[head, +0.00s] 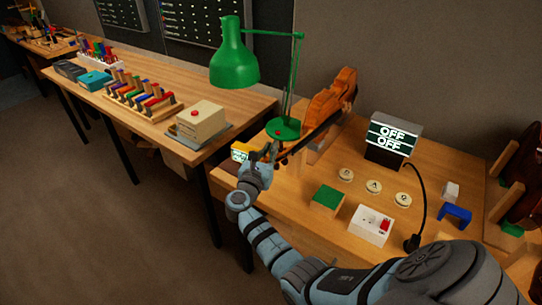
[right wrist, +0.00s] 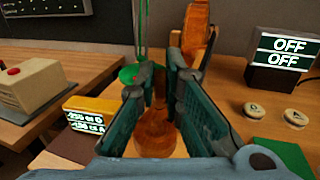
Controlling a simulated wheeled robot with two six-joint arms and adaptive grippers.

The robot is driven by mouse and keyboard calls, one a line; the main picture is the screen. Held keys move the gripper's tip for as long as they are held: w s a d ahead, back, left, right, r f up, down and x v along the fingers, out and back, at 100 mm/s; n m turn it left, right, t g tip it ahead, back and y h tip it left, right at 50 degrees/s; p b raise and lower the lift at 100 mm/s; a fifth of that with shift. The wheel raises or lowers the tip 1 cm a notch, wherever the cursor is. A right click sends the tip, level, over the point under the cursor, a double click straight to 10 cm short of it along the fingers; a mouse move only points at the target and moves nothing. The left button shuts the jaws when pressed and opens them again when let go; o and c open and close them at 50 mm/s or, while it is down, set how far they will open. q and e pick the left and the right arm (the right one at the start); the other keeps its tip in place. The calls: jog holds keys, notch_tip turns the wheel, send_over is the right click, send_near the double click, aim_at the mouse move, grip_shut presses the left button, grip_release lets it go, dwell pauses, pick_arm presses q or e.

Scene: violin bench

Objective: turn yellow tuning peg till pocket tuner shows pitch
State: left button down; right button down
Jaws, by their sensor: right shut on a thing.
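The violin (head: 330,103) lies tilted on the bench, its neck toward my right gripper (head: 268,156); its orange body also shows at the top of the right wrist view (right wrist: 197,28). The gripper is at the violin's head end, its fingers (right wrist: 166,85) closed in around something. The yellow tuning peg cannot be made out; the fingers hide that spot. Brown wood (right wrist: 155,135) shows between and below the fingers. The yellow pocket tuner (head: 240,151) stands just left of the gripper. Its lit screen (right wrist: 85,122) shows two lines, ending in D and A, with blurred figures. My left gripper is out of view.
A green lamp (head: 233,62) stands close behind the gripper. A display reading OFF twice (head: 392,137), several round lettered buttons (head: 374,187), a green block (head: 327,199) and a white switch box (head: 370,225) are to the right. A side table (head: 150,70) stands left.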

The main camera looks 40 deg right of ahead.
jog(key=shift+w+a+f+m+g+h+b, duration=0.1)
jog(key=shift+m+g+h+b, duration=0.35)
jog(key=shift+m+g+b, duration=0.3)
jog(key=shift+w+m+g+h+b, duration=0.1)
jog(key=shift+m+g+h+b, duration=0.45)
jog(key=shift+g, duration=0.4)
jog(key=c, duration=2)
grip_release()
jog(key=v, duration=0.7)
jog(key=shift+s+a, duration=0.15)
jog(key=shift+a, duration=0.1)
